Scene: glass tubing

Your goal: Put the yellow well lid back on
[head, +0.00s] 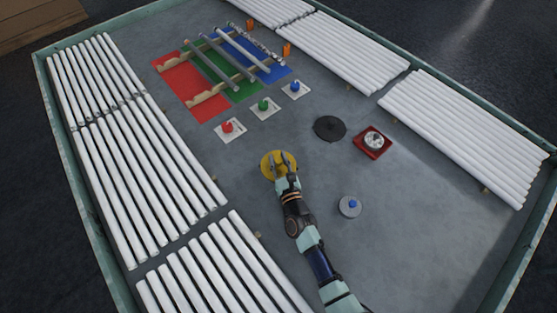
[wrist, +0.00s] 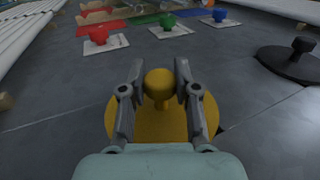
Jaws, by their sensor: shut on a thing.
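The yellow well lid (head: 268,168) is a round disc with a knob on top, near the middle of the table in the head view. My gripper (head: 279,160) is over it from the front. In the wrist view the lid (wrist: 180,127) lies below my gripper (wrist: 160,84), whose two fingers stand on either side of the yellow knob and are shut on it. A dark edge shows under the lid's right side. I cannot tell whether the lid is seated or slightly raised.
Red (head: 228,128), green (head: 264,106) and blue (head: 294,88) knobs sit on white plates behind. A black lid (head: 329,128), a red box with a dial (head: 373,142) and a grey disc with a blue knob (head: 350,206) stand to the right. White tubes (head: 133,165) line the left side.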

